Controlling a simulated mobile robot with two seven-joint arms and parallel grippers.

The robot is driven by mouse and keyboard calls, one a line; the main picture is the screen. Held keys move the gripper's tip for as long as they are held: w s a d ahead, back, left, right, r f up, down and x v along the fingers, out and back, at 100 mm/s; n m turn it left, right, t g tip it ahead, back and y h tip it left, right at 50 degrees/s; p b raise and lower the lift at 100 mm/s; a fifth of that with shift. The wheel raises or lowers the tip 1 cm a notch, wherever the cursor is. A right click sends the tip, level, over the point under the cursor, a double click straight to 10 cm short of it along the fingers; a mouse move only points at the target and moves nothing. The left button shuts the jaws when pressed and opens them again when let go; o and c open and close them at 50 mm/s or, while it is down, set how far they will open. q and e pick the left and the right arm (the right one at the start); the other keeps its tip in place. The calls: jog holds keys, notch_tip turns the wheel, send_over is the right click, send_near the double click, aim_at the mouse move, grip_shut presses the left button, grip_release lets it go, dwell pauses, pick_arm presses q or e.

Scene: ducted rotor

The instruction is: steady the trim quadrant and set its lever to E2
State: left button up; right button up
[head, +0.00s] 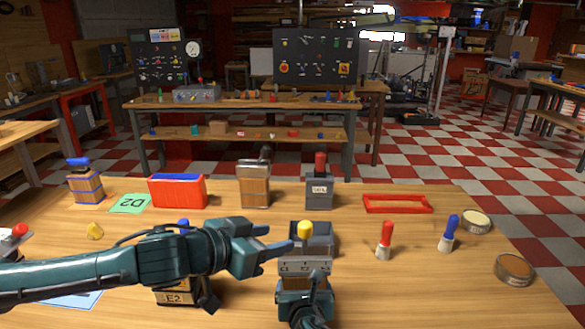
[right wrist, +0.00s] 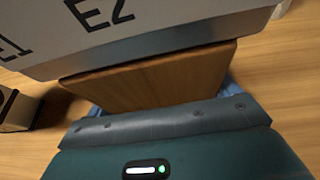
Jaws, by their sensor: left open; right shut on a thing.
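The trim quadrant (head: 318,268) is a grey box with small marks along its front edge, standing front centre in the head view. Its lever has a yellow knob (head: 305,229) at the top, left of the box's middle. The right wrist view shows its grey face (right wrist: 150,35) with E1 and E2 printed, above a wooden block (right wrist: 150,80). My right gripper (head: 312,284) is shut on this wooden block from the near side. My left gripper (head: 277,238) is open, its fingers pointing right, close to the left of the knob. I cannot tell whether they touch it.
A box marked E2 (head: 174,298) sits partly hidden under my left arm. Behind stand a red box (head: 178,192), a wooden block (head: 254,188) and a grey box with a red handle (head: 319,195).

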jog(key=o, duration=1.1)
jog(key=shift+c, duration=0.2)
